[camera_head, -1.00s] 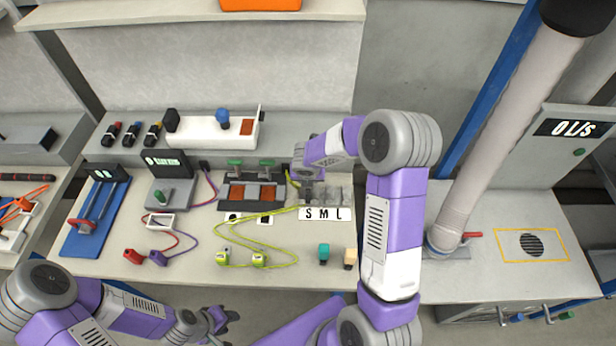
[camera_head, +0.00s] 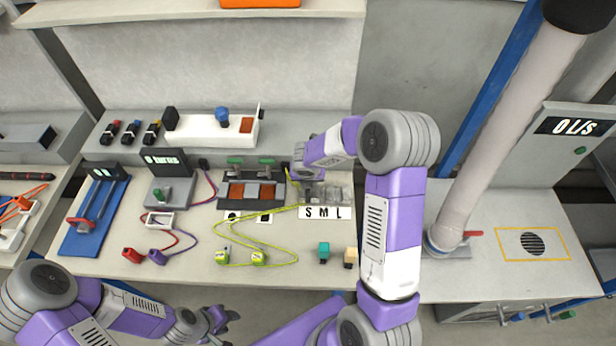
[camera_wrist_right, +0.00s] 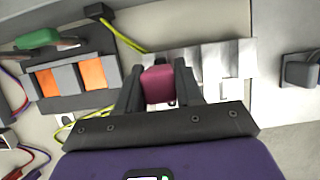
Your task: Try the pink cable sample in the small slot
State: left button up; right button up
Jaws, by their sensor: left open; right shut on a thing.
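The pink cable sample (camera_wrist_right: 158,85) is between the fingers of my right gripper (camera_wrist_right: 160,92) in the right wrist view. The grey slot block (camera_wrist_right: 218,60) is just beyond the fingers, and the sample is over or at its left end. In the head view the block (camera_head: 342,193) stands behind the S M L label (camera_head: 323,212); my right gripper (camera_head: 308,192) is at its S end and hides that slot. I cannot tell how deep the sample sits. My left gripper (camera_head: 222,318) is open and empty, in front of the table edge.
A teal sample (camera_head: 323,252) and a tan sample (camera_head: 350,258) stand in front of the label. Yellow-green cable (camera_head: 297,255) with two connectors lies to the left. A dark fixture with orange pads (camera_head: 250,190) is just left of the block.

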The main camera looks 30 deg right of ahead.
jog(key=shift+f+b, duration=1.55)
jog(key=shift+f, duration=0.25)
jog(key=o, duration=1.2)
jog(key=p+v, duration=0.2)
jog(key=v, duration=0.5)
jog(key=shift+r+p, duration=0.3)
jog(key=shift+r, duration=0.05)
jog(key=shift+s+a, duration=0.1)
